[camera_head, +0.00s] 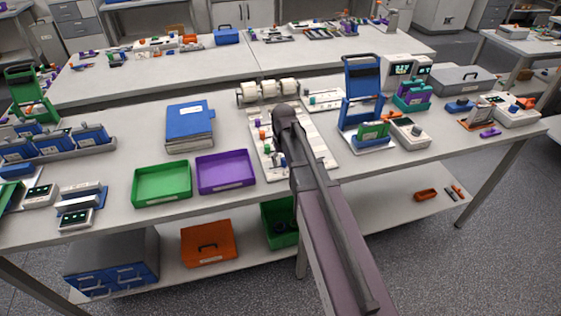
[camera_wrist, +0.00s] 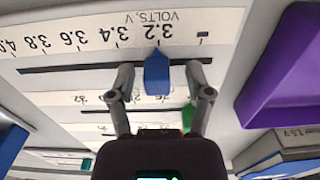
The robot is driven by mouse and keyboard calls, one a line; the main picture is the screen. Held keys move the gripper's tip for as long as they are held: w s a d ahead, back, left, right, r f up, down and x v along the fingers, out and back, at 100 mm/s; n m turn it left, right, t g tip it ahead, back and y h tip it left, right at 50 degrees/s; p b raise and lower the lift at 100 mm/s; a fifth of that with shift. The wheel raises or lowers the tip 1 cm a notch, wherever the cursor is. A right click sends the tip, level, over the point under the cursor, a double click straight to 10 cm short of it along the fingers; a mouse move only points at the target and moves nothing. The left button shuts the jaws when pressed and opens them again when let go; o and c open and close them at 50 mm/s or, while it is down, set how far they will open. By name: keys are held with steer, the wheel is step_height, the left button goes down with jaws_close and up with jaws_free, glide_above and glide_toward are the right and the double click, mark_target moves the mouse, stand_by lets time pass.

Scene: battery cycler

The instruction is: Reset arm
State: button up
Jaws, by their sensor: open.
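My arm (camera_head: 330,215) reaches out over a white panel (camera_head: 322,155) on the near table in the head view, and its end hides part of the panel. In the wrist view my gripper (camera_wrist: 160,70) is open, with one finger on each side of a blue slider (camera_wrist: 157,74). A gap shows between the slider and each finger. The slider points at about 3.2 on the "VOLTS, V" scale of the panel (camera_wrist: 70,50). A green slider (camera_wrist: 188,114) shows lower, close to the right finger. The fingertips are not visible in the head view.
A purple tray (camera_head: 226,172) and a green tray (camera_head: 162,183) lie left of the panel. White rolls (camera_head: 268,90) stand behind the panel. A blue stand (camera_head: 362,95) and devices are at the right.

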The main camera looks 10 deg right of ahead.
steer(key=shift+s, duration=0.15)
steer(key=s+d, duration=0.1)
steer(key=s, duration=1.5)
steer(key=shift+m, duration=0.4)
stand_by(2.2)
